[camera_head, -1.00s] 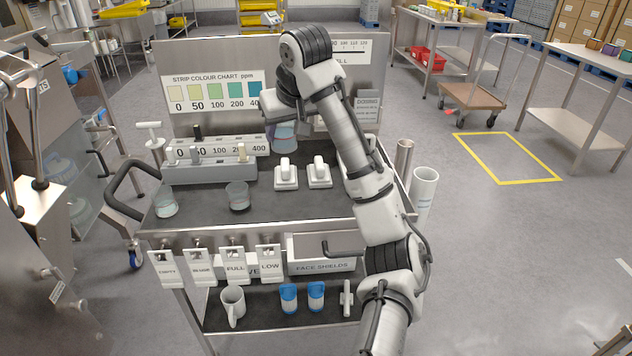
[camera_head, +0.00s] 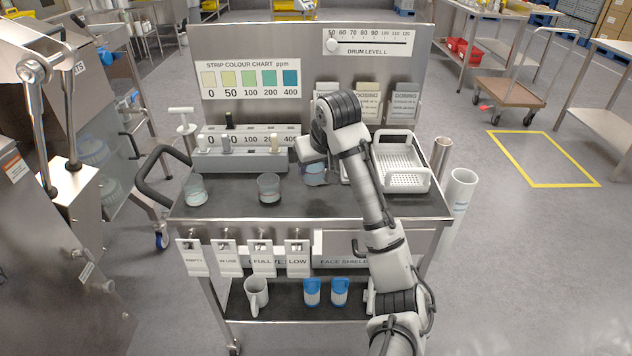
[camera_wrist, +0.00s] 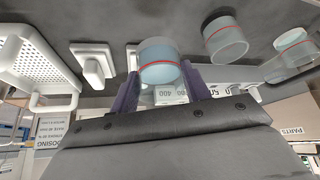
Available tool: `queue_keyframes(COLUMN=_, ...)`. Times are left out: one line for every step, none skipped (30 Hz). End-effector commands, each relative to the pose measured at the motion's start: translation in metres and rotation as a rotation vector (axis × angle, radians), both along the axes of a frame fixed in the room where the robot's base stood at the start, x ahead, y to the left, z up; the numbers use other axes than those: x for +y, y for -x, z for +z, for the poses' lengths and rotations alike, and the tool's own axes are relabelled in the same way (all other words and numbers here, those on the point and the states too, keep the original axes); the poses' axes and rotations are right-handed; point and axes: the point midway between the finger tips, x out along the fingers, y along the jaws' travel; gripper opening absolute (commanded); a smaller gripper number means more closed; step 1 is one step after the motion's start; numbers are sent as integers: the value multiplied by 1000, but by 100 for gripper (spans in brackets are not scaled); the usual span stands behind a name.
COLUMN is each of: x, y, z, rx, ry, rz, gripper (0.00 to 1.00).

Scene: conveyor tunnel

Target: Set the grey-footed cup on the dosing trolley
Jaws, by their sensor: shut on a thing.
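My gripper (camera_wrist: 162,85) is shut on a clear cup (camera_wrist: 160,62) with bluish contents and a red line. In the head view this cup (camera_head: 315,178) shows below my wrist, low over the dark top of the dosing trolley (camera_head: 330,204), right of the middle. The colour of its foot is not clear, and I cannot tell whether it touches the top. Another clear cup (camera_head: 268,188) stands to its left, and a third cup (camera_head: 195,190) stands near the left edge. Both also show in the wrist view, right of the held cup. My arm hides part of the top.
A grey rack (camera_head: 240,160) with a numbered strip stands behind the cups. A white perforated basket (camera_head: 408,180) stands to the right. White blocks (camera_wrist: 92,64) sit between basket and held cup. The back panel (camera_head: 290,50) closes the rear. The front strip of the top is clear.

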Motion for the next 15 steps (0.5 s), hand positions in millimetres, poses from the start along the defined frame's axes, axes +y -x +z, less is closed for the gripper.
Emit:
queue_keyframes(x=-1, y=0, z=-6, rx=1, ry=0, rz=-1, gripper=6)
queue_keyframes(x=0, y=0, z=-9, rx=0, ry=0, rz=-1, gripper=6)
queue_keyframes(x=0, y=0, z=-12, rx=0, ry=0, rz=0, gripper=6)
queue_keyframes(x=0, y=0, z=-13, rx=-1, ry=0, rz=0, gripper=6)
queue_keyframes(x=0, y=0, z=-15, rx=-1, ry=0, rz=0, gripper=6)
queue_keyframes(x=0, y=0, z=-17, rx=0, ry=0, rz=0, gripper=6)
queue_keyframes(x=0, y=0, z=-19, rx=0, ry=0, rz=0, gripper=6)
queue_keyframes(x=0, y=0, z=-23, rx=1, ry=0, rz=-1, gripper=6)
queue_keyframes(x=0, y=0, z=-28, rx=1, ry=0, rz=-1, gripper=6)
queue_keyframes(x=0, y=0, z=-32, rx=2, ry=-1, rz=-1, gripper=6)
queue_keyframes(x=-1, y=0, z=-37, rx=2, ry=-1, rz=-3, gripper=6)
queue_keyframes(x=-1, y=0, z=-44, rx=2, ry=0, rz=-2, gripper=6)
queue_keyframes(x=0, y=0, z=-48, rx=3, ry=-1, rz=-1, gripper=6)
queue_keyframes(x=-1, y=0, z=-52, rx=2, ry=-1, rz=-1, gripper=6)
queue_keyframes(x=-1, y=0, z=-56, rx=1, ry=0, rz=-1, gripper=6)
